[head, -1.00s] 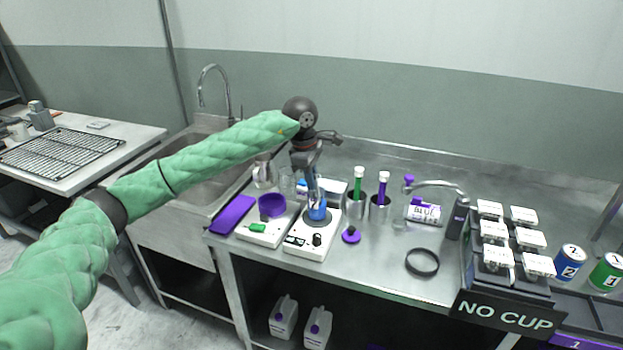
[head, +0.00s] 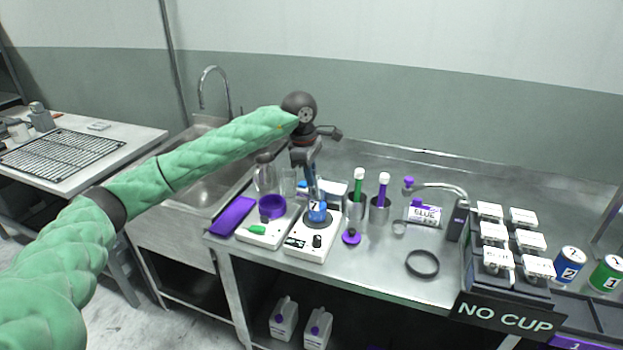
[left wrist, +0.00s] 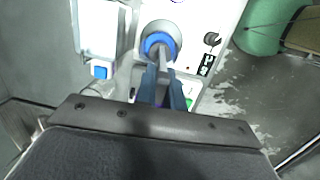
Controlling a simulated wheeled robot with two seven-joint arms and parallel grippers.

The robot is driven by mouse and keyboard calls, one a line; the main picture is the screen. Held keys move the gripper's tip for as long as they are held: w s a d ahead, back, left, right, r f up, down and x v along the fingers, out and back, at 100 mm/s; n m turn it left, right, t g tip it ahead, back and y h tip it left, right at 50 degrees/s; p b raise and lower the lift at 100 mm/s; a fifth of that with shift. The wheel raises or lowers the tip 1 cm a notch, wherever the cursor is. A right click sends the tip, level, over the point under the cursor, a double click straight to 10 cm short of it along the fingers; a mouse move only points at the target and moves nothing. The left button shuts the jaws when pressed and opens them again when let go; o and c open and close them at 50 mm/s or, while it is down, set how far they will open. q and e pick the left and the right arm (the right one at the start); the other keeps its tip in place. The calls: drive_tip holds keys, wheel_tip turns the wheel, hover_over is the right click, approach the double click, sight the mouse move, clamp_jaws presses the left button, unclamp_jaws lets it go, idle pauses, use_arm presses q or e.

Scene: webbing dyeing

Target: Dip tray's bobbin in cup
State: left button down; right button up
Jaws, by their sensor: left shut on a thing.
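My left gripper (head: 317,196) points down over the white hot-plate-like device (head: 312,245). A blue cup-like thing (head: 317,212) with a white mark sits on the device, right below the fingertips. In the left wrist view, the gripper (left wrist: 163,82) is shut on a thin grey piece (left wrist: 164,62), perhaps the bobbin's stem. That piece runs to the middle of a blue ring (left wrist: 148,44). How deep it sits inside the ring cannot be told, and the bobbin's body is not clearly visible. My right gripper is not in view.
A second white device (head: 262,236), a purple bowl (head: 272,205) and glassware stand to the left. Metal holders with green and purple sticks (head: 381,192) stand close on the right. A black ring (head: 422,264) lies farther right, before a rack (head: 512,262) signed NO CUP.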

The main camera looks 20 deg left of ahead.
use_arm(q)
drive_tip(key=shift+s+a+r+p, duration=0.1)
drive_tip(key=shift+a+r+p, duration=0.05)
drive_tip(key=shift+r, duration=1.1)
drive_tip(key=shift+s+a+r+p, duration=0.1)
drive_tip(key=shift+r+p, duration=0.1)
drive_tip(key=shift+r, duration=1)
drive_tip(key=shift+s+a+r+p, duration=0.1)
drive_tip(key=shift+a+r+p, duration=0.05)
drive_tip(key=shift+r, duration=1.25)
drive_tip(key=shift+r, duration=1.85)
